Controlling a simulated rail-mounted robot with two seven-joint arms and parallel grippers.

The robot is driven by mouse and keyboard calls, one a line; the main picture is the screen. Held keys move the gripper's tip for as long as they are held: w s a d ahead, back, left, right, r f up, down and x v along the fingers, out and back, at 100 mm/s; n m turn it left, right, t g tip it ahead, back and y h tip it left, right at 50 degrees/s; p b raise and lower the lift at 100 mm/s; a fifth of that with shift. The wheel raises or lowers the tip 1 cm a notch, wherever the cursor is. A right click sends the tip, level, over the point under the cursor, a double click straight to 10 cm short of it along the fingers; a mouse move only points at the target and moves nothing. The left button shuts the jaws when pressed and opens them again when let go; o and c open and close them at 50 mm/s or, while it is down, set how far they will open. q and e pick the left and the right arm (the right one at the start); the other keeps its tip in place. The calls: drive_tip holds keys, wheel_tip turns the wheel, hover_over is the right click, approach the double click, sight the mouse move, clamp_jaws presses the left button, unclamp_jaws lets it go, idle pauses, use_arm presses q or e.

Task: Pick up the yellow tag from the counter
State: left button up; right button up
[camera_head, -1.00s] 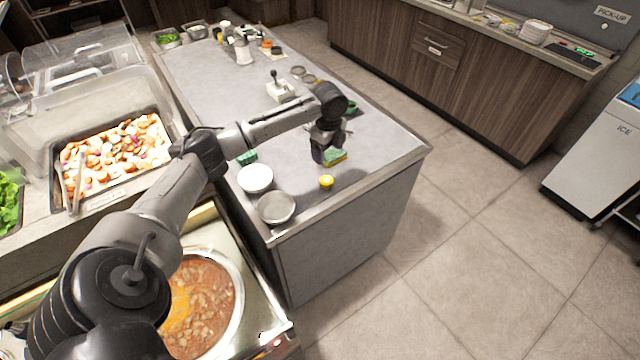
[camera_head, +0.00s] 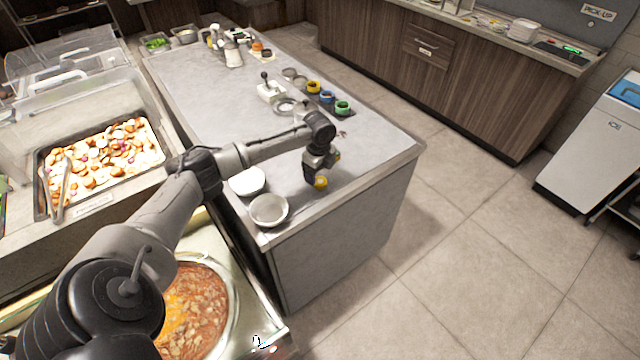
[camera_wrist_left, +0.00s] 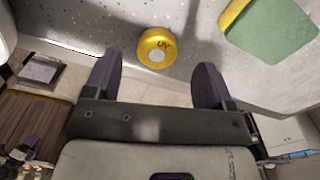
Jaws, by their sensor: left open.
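The yellow tag (camera_head: 320,183) is a small round yellow piece on the grey counter (camera_head: 200,95), near its front edge. My right gripper is not in view.
A green and yellow sponge (camera_wrist_left: 272,30) lies beside the tag. A white bowl (camera_head: 247,181) and a metal bowl (camera_head: 268,209) stand left of the gripper. Yellow (camera_head: 313,87), blue (camera_head: 327,96) and green (camera_head: 343,107) round pieces stand farther back. A soup pot (camera_head: 232,300) is in front.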

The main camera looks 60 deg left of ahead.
sight(319, 180)
use_arm(q)
wheel_tip(319, 180, down, 4)
drive_tip(key=shift+s+d+r+b, duration=0.1)
drive_tip(key=shift+s+b, duration=0.05)
drive_tip(key=shift+b, duration=0.2)
drive_tip(key=c, duration=1)
